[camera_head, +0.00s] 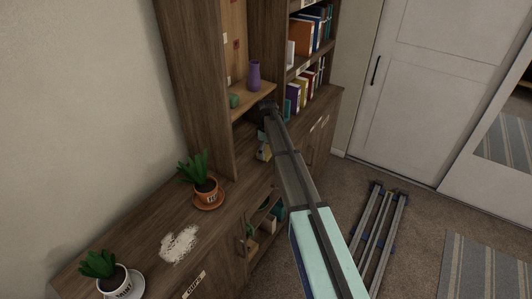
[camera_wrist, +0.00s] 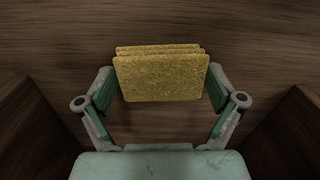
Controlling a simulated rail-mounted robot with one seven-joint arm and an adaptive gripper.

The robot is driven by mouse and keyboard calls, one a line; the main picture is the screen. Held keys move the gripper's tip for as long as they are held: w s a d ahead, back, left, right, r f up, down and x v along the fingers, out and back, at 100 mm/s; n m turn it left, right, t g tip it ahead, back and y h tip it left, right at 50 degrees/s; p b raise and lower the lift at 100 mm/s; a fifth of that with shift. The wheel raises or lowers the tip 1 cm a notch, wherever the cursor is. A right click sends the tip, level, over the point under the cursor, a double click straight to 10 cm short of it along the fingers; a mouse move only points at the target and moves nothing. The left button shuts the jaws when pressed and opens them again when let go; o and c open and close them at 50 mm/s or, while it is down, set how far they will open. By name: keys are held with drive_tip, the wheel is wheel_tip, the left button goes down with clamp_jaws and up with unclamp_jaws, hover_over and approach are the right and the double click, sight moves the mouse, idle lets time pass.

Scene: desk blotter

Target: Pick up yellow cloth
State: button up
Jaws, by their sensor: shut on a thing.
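The yellow cloth (camera_wrist: 160,80) is a folded, rough-textured stack of layers, seen in the wrist view against brown wood. My gripper (camera_wrist: 160,88) has one green-padded finger at each side edge of the cloth and is shut on it. Whether the cloth still rests on the wood below is hard to tell. In the head view my arm reaches into the shelf niche of the wooden cabinet. The gripper and cloth there are small and partly hidden by the arm.
Brown walls (camera_wrist: 30,125) flank the gripper on both sides in the wrist view. In the head view, a purple vase (camera_head: 254,76) stands on the shelf above the niche. Potted plants (camera_head: 204,188) and a white spill (camera_head: 179,243) are on the cabinet top. Books (camera_head: 305,88) fill shelves behind.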

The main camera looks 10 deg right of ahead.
sight(268, 151)
drive_tip(key=shift+b, duration=0.3)
drive_tip(key=shift+s+d+r, duration=0.15)
drive_tip(key=shift+r, duration=0.05)
wheel_tip(268, 151, up, 6)
drive_tip(key=shift+r+b, duration=0.15)
drive_tip(key=shift+b, duration=1)
drive_tip(key=s+d+b, duration=0.3)
drive_tip(key=s+d, duration=1)
drive_tip(key=d, duration=0.1)
drive_tip(key=shift+d+b, duration=0.2)
drive_tip(key=shift+b, duration=0.15)
drive_tip(key=shift+s+r, duration=0.1)
